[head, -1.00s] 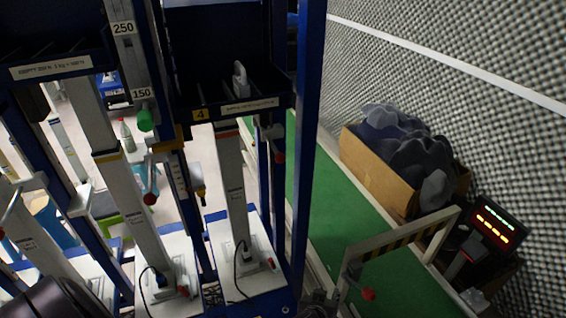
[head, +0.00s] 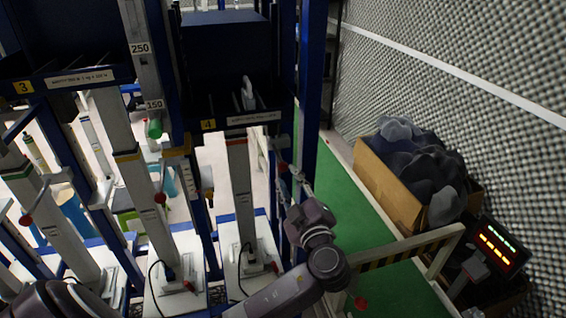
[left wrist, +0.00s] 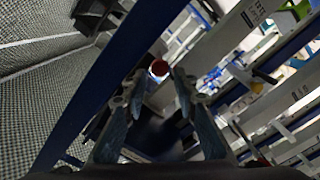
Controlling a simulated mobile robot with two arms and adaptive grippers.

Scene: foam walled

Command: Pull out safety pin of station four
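Station four carries a yellow "4" label (head: 208,125) on its dark blue bin, above a pale column (head: 241,185). Its safety pin shows as a small red knob (head: 283,167) at the column's right side, near a blue post. My left gripper (head: 293,180) is just below and beside this knob, fingers pointing up. In the left wrist view the red knob (left wrist: 159,69) lies between my left gripper's fingertips (left wrist: 157,80), which are spread apart. I cannot tell whether either finger touches it. My right gripper is not in view.
A blue post (head: 311,90) stands close by the left gripper. A yellow-black striped barrier (head: 400,250), a cardboard box (head: 388,187) of dark lumps and a lit display (head: 494,246) are at right. Neighbouring station three (head: 22,87) is at left.

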